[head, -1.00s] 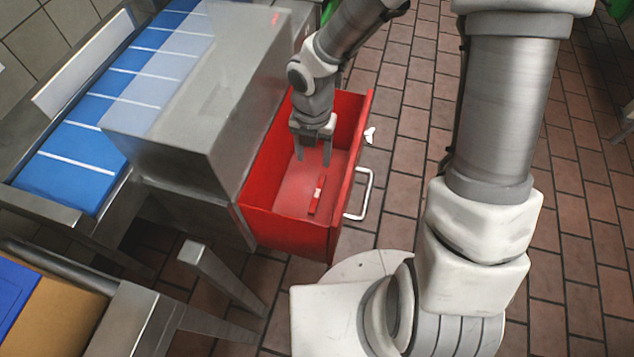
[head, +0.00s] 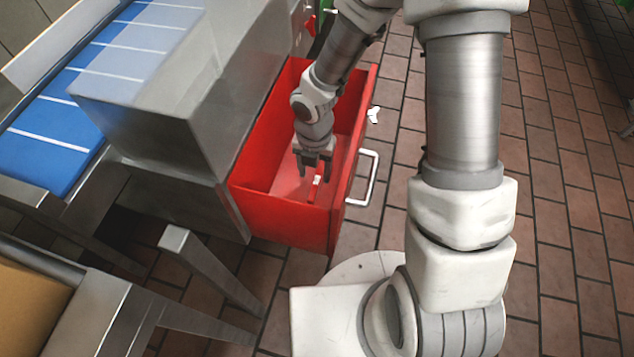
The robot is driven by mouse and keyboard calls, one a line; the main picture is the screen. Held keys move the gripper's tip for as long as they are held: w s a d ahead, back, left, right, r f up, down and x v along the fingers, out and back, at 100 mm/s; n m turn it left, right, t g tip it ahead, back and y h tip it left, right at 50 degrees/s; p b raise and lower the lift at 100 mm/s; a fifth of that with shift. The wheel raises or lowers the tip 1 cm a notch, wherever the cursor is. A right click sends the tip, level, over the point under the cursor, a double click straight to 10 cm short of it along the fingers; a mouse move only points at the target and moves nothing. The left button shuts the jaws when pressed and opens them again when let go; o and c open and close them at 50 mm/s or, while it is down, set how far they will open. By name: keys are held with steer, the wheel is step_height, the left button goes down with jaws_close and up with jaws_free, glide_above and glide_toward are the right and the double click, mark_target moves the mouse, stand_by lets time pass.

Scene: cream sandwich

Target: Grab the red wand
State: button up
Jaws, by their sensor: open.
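The red wand (head: 313,193) is a short thin red bar with a pale patch near its upper end. It lies on the floor of the open red drawer (head: 262,218). My gripper (head: 315,177) points down inside the drawer, open. Its fingertips are beside and just above the wand's upper end, one on each side as seen from the head view. I cannot tell whether the fingers touch the wand or how high they are above the drawer floor.
A steel machine housing (head: 165,95) and a blue conveyor belt (head: 50,145) are on the left. Tiled floor (head: 560,200) is free to the right.

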mark_target(316, 184)
steer(key=f+b, duration=0.1)
steer(key=f, duration=0.1)
steer(key=f+b, duration=0.1)
steer(key=f, duration=0.1)
steer(key=shift+s+d, duration=0.1)
steer(key=shift+s, duration=0.1)
steer(key=shift+r, duration=0.1)
jaws_close()
